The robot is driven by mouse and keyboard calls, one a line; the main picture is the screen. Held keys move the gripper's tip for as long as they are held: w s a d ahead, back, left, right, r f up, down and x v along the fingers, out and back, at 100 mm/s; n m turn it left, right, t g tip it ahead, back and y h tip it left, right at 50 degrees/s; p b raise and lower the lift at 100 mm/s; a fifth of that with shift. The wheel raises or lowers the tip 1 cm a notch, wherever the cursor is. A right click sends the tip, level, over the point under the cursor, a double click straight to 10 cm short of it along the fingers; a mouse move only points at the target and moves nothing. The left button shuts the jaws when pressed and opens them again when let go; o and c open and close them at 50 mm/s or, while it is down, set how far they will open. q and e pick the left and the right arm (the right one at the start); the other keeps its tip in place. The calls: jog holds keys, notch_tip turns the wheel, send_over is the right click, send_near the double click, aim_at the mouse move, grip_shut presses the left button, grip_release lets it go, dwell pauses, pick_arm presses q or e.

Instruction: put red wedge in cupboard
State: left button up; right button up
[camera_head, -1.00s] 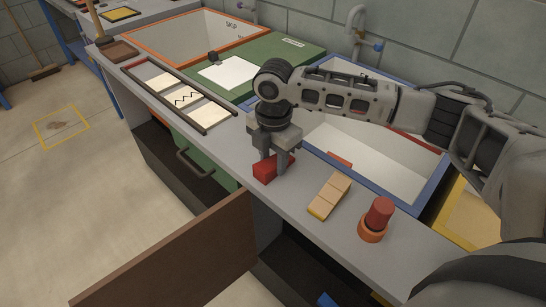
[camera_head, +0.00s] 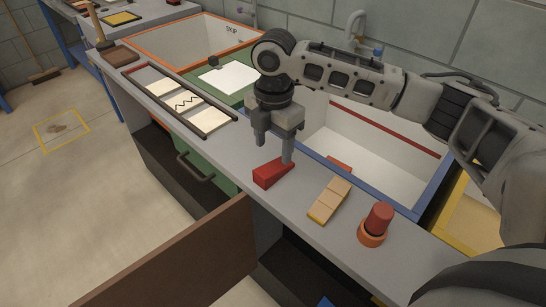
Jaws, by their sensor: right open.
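The red wedge (camera_head: 272,173) lies on the grey counter, near its front edge, in the middle of the head view. My right gripper (camera_head: 274,154) is open and empty just above and behind the wedge, with its fingers pointing down. One finger is close to the wedge's thin end; I cannot tell whether they touch. The cupboard (camera_head: 285,248) is under the counter, with its brown door (camera_head: 175,262) swung open toward the front left. Its inside is dark and only partly visible. My left gripper is not in view.
A tan segmented block (camera_head: 329,199) and a red cylinder in an orange ring (camera_head: 374,226) stand right of the wedge. A blue-rimmed basin (camera_head: 390,199) lies behind. A framed tray (camera_head: 180,98) is at left. A green drawer (camera_head: 200,165) has a dark handle.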

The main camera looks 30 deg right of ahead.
aim_at(273, 167)
notch_tip(273, 167, up, 6)
dwell(0.7)
